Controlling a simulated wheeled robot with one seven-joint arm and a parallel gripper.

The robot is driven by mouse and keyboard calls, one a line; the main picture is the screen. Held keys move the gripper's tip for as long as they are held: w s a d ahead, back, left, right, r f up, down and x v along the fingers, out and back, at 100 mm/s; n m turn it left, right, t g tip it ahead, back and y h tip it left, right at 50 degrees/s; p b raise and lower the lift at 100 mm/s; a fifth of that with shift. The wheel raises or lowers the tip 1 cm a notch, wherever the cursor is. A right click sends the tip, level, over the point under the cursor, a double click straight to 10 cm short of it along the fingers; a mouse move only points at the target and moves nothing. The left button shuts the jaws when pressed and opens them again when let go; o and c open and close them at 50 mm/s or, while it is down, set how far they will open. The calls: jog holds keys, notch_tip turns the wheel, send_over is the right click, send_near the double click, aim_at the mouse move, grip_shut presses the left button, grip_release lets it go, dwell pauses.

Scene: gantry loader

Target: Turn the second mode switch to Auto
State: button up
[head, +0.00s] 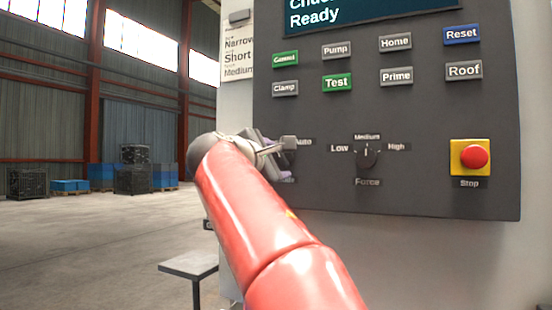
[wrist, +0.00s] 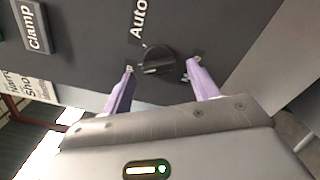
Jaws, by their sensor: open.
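A dark round mode switch (wrist: 157,60) shows in the wrist view, with the label Auto (wrist: 139,18) above it. A pale line on its grip is visible near the lower left, but I cannot tell for certain which label it points to. My gripper (wrist: 160,70) is open, its two purple fingers on either side of the switch, apart from it as far as I can see. The fingertips partly cover small labels beside the switch. In the head view my gripper (head: 276,150) hides most of this switch; part of the Auto label (head: 304,142) shows.
The dark control panel (head: 400,195) carries a Force dial (head: 367,154) right of my gripper. A red Stop button (head: 474,157) is at the far right. Several push buttons, including green Test (head: 337,82) and grey Clamp (head: 285,88), sit above. A small grey table (head: 190,265) stands below left.

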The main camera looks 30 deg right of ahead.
jog(key=shift+w+d, duration=0.4)
jog(key=shift+d, duration=0.15)
jog(key=c, duration=1)
jog(key=m+b, duration=0.1)
jog(key=m, duration=0.4)
jog(key=shift+m+b, duration=0.3)
jog(key=shift+m, duration=0.1)
jog(key=m, duration=0.3)
jog(key=m+b, duration=0.1)
jog(key=m, duration=0.1)
jog(key=shift+r+m, duration=0.2)
jog(key=shift+m, duration=0.5)
